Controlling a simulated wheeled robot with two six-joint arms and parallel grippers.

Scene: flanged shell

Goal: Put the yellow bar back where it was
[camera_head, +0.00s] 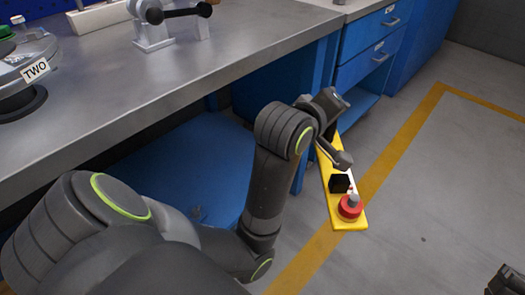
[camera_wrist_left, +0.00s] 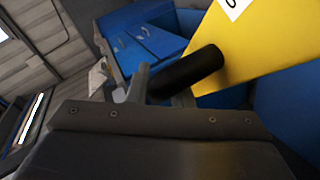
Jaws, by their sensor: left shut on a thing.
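The yellow bar (camera_head: 345,218) hangs tilted in the air beyond the bench front, above the floor. It carries a black block (camera_head: 340,183) and a red knob with a grey top (camera_head: 350,206) near its lower end. In the left wrist view the yellow bar (camera_wrist_left: 262,50) fills the upper right, with a black cylindrical handle (camera_wrist_left: 190,75) sticking out of it. My left gripper (camera_wrist_left: 160,88) is shut on this black handle; in the head view the left gripper (camera_head: 338,152) partly hides the bar's upper part. A dark piece, perhaps my right gripper (camera_head: 506,281), shows at the bottom right corner.
A grey metal bench (camera_head: 190,85) spans the left. On it stand a round flanged part labelled TWO (camera_head: 35,70) and a grey fixture with a black handle (camera_head: 152,32). A blue drawer cabinet (camera_head: 368,62) stands behind. The floor with its yellow line (camera_head: 400,140) is clear at right.

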